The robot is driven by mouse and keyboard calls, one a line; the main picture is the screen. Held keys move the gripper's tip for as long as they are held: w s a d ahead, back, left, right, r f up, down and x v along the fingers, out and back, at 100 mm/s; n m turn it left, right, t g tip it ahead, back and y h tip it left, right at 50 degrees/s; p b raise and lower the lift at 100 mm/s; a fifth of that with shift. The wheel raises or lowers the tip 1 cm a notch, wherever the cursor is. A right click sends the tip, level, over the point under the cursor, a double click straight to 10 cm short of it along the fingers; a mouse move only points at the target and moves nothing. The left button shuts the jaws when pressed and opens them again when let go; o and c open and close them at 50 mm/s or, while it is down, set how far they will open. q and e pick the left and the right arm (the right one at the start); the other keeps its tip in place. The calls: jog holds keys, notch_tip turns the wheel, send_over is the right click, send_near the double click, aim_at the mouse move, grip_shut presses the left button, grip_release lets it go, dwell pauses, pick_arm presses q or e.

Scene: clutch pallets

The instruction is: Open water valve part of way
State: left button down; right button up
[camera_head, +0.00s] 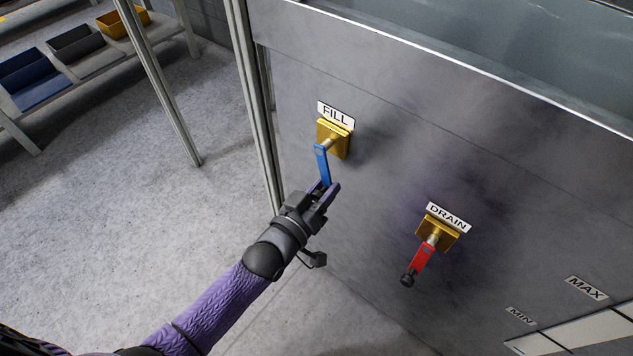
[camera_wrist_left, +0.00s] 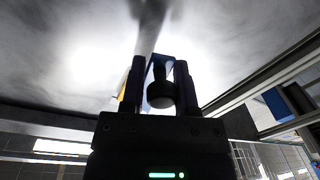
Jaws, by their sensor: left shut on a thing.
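The fill valve has a brass body (camera_head: 333,138) under a FILL label, with a blue lever handle (camera_head: 322,165) that hangs downward from it. My left gripper (camera_head: 327,190) is shut on the lower end of the blue handle. In the left wrist view the handle's dark round knob (camera_wrist_left: 160,95) shows between the fingers. The drain valve (camera_head: 437,234) is lower right under a DRAIN label, with a red handle (camera_head: 421,258) pointing down and slightly left, ending in a black knob. My right gripper is not in view.
Both valves sit on the grey metal wall of a tank (camera_head: 380,80) with water (camera_head: 520,40) behind its rim. A metal post (camera_head: 250,90) stands close to the left of the fill valve. A rack with blue, dark and yellow bins (camera_head: 123,24) stands at the upper left.

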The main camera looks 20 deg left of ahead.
pick_arm(q)
jog(key=d+n+p, duration=0.1)
jog(key=d+r+n+p, duration=0.1)
jog(key=n, duration=0.1)
jog(key=shift+s+d, duration=0.1)
jog(key=shift+s, duration=0.3)
jog(key=shift+s+d+r+n+g+p, duration=0.15)
jog(key=shift+d+r+n+g+p, duration=0.15)
jog(key=shift+n, duration=0.5)
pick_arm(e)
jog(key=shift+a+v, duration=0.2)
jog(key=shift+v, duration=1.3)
pick_arm(q)
jog(key=shift+d, duration=0.1)
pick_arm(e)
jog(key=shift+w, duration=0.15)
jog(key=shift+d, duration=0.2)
pick_arm(q)
jog(key=shift+c, duration=2)
grip_release()
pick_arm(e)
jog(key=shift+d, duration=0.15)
pick_arm(q)
jog(key=p+v, duration=0.4)
jog(key=v, duration=0.6)
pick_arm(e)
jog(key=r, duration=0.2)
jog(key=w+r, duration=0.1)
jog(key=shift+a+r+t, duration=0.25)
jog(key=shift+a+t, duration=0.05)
